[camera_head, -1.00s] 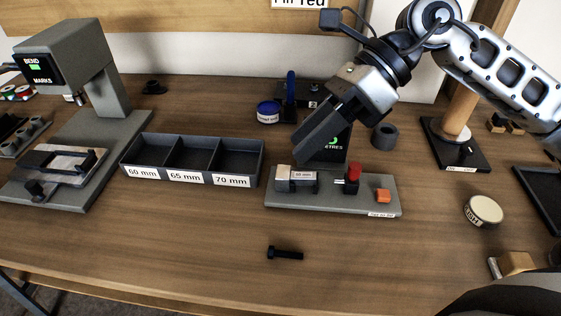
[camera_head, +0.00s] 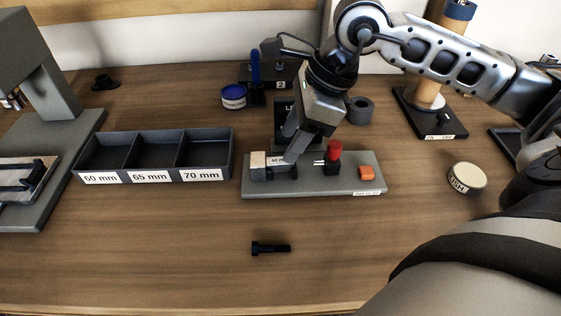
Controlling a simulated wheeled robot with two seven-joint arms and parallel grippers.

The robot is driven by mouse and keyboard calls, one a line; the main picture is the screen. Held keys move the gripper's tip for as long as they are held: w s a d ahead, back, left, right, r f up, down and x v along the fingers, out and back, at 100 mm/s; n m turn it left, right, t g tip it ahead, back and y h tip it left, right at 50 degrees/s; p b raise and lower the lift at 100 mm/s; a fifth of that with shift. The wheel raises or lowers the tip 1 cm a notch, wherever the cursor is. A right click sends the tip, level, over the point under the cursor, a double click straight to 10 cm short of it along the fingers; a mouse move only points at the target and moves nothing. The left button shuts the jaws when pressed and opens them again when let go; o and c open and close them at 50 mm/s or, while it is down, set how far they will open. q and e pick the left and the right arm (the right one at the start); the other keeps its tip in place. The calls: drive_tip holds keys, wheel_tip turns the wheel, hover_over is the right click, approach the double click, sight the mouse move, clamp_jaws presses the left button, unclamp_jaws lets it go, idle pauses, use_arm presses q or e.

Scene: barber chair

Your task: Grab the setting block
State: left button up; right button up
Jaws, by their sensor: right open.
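The setting block appears to be the small grey block with a white label and a pale wooden-looking end (camera_head: 258,163). It sits at the left end of a grey base plate (camera_head: 315,187); its label is partly covered and too small to read now. My right gripper (camera_head: 287,148) points down at the block's right part, its jaws open. One finger is in front near the label, the other farther back. I cannot tell whether they touch the block. My left gripper is not in view.
A red-topped post (camera_head: 334,150) and an orange button (camera_head: 367,173) stand on the plate to the right. A three-compartment tray (camera_head: 233,155) labelled 60, 65 and 70 mm is left. A black bolt (camera_head: 271,248) lies in front on clear table.

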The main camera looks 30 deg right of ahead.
sight(280, 160)
drive_tip(key=x, duration=0.5)
drive_tip(key=shift+d, duration=0.2)
clamp_jaws()
drive_tip(key=shift+r, duration=0.15)
